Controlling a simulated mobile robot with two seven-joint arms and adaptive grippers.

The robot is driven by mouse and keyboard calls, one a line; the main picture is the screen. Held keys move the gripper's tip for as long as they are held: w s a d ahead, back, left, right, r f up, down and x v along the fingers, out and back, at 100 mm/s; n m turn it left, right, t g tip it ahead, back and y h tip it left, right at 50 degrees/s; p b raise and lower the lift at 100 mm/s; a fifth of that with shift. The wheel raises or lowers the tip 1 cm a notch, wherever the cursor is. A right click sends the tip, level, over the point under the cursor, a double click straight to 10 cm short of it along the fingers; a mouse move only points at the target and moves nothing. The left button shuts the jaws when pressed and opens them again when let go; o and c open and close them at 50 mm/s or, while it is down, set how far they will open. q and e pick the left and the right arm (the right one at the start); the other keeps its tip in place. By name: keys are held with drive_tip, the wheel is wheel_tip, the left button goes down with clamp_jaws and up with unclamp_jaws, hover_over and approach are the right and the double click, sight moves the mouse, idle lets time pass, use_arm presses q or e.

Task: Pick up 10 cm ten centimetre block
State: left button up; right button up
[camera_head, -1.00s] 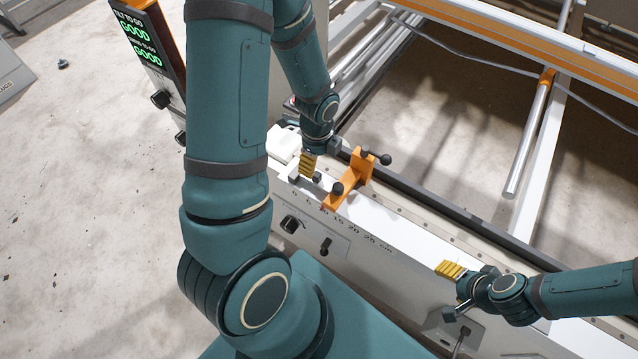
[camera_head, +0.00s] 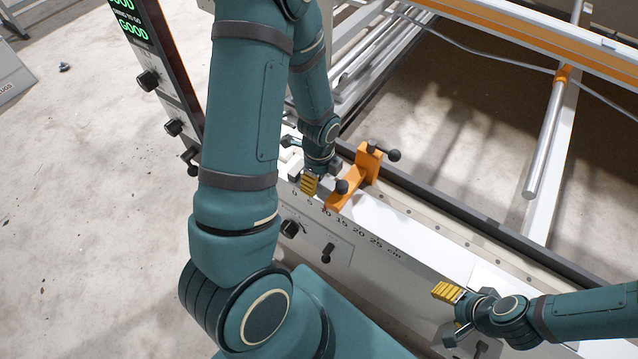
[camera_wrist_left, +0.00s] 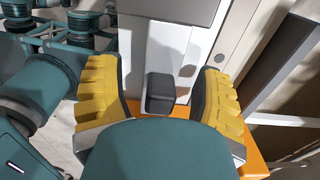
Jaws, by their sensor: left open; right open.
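A small dark grey block (camera_wrist_left: 160,92) shows in the left wrist view, between the two yellow fingers of my left gripper (camera_wrist_left: 160,90). There are gaps on both sides, so the open fingers stand around it without visible contact. I see no size marking on it. In the head view my left gripper (camera_head: 309,184) is over the white rail (camera_head: 400,222) near the low end of its centimetre scale; the arm partly hides the spot, and I cannot make out the block there. My right gripper (camera_head: 447,292) is open and empty over the rail's near right part.
An orange clamp (camera_head: 352,182) with black knobs stands on the rail just right of my left gripper. A control panel (camera_head: 160,75) with green readouts is at the upper left. The rail between the clamp and my right gripper is clear.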

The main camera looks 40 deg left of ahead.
use_arm(q)
drive_tip(key=shift+f, duration=0.2)
clamp_jaws()
idle(0.3)
